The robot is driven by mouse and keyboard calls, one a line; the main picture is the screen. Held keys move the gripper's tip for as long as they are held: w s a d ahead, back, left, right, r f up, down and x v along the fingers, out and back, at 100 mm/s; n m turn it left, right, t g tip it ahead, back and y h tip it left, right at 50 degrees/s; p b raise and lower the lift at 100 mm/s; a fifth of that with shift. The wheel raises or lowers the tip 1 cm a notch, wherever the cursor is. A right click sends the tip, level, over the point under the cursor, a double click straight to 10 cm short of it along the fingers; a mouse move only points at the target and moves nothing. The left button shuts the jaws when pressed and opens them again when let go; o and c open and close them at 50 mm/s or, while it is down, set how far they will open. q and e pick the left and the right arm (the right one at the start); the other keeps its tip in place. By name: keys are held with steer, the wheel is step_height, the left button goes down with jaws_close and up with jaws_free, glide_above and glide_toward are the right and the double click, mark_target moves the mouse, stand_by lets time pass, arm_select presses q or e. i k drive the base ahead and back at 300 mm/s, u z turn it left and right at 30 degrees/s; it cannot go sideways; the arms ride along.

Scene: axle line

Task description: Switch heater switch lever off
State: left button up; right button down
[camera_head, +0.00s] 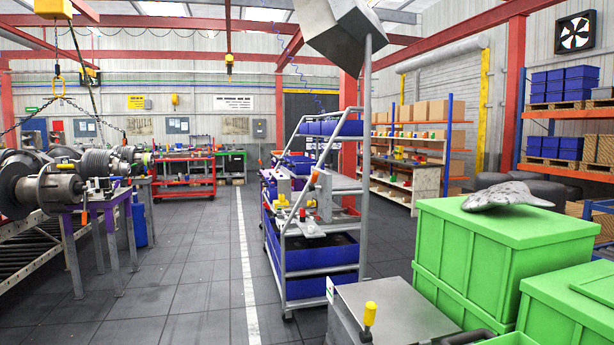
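A grey metal box (405,300) stands at the bottom centre right. A lever with a yellow handle (369,314) stands upright at its front left. Behind it, a blue-shelved trolley (318,288) carries metal equipment with small levers: an orange-tipped one (314,177), and red and yellow knobs (302,214) lower down. I cannot tell which of these is the heater switch lever, nor whether it is on or off. Neither of my grippers shows in the view.
Green crates (500,235) fill the right side, with a grey crumpled cloth (510,196) on top. A grey pole (365,150) with a boxy head rises behind the metal box. A purple-framed bench (95,205) with axle parts stands left. The floor aisle (190,270) is clear.

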mark_target(315, 177)
steer(key=u, duration=0.4)
steer(key=i, duration=1.05)
steer(key=u, duration=0.7)
steer(key=i, duration=1.7)
steer(key=z, duration=0.65)
steer(key=i, duration=1.3)
steer(key=z, duration=0.5)
